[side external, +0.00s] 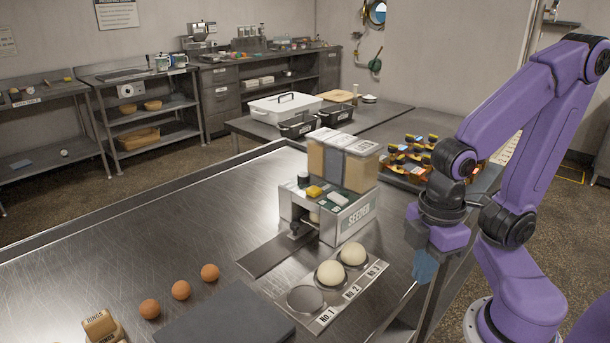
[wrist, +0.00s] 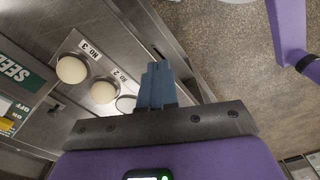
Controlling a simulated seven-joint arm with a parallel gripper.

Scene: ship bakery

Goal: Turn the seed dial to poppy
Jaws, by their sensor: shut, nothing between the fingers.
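The seeder (side external: 352,218) is a grey metal box with a "SEEDER" label and clear hoppers (side external: 345,158) on top. A small dark round knob (side external: 303,178) stands on its top at the left and may be the seed dial. Its setting is too small to read. A yellow part (side external: 314,191) and a white part (side external: 338,199) sit beside it. My gripper (side external: 425,268) has blue fingers that are shut and empty, pointing down to the right of the seeder, apart from it. The wrist view shows the fingers (wrist: 158,70) together, with the seeder's label side (wrist: 22,75) at the left.
A tray with numbered wells (side external: 325,310) lies before the seeder. Dough balls (side external: 330,273) sit at No. 2 and No. 3; well No. 1 (side external: 305,299) is empty.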

